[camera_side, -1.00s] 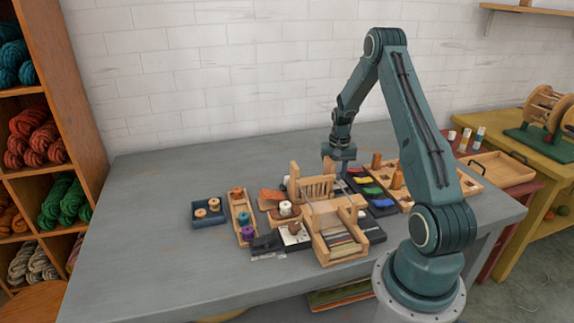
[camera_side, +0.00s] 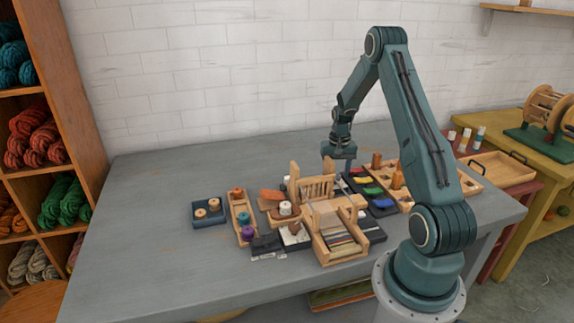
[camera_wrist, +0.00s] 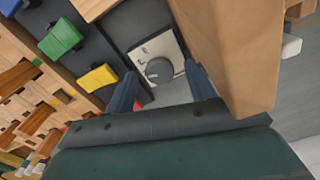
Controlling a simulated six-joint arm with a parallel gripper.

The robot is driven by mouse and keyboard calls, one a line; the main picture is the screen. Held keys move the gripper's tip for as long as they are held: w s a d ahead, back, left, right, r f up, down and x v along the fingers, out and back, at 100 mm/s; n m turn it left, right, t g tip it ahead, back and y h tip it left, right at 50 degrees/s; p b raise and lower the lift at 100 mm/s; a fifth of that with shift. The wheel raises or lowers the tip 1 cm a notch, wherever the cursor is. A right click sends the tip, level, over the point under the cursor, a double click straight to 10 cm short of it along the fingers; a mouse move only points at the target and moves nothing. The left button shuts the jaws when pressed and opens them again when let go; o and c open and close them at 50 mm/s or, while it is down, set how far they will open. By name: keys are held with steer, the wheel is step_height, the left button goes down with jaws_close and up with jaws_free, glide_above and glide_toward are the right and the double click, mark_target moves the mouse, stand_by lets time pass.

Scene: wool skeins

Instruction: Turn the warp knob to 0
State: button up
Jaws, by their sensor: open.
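A round dark grey knob (camera_wrist: 158,70) sits on a pale square plate with small dark marks in the wrist view. The marks and the knob's exact setting are too small to read. My gripper (camera_wrist: 160,74) is open, with one blue-grey finger on each side of the knob. I cannot tell whether the fingers touch it. In the side view my gripper (camera_side: 338,163) is at the back of the wooden loom (camera_side: 336,240), near its rear right post. The knob is not clear there.
In the wrist view a tall wooden loom post (camera_wrist: 235,50) stands close to the right finger. A dark tray holds green (camera_wrist: 60,38) and yellow (camera_wrist: 97,78) pieces on the left. The table (camera_side: 150,240) is clear at the left in the side view.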

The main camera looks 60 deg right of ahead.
step_height(320, 180, up, 13)
steer(key=shift+r, duration=0.15)
stand_by(0.4)
stand_by(0.5)
steer(key=m, duration=1.8)
steer(key=shift+f, duration=6.95)
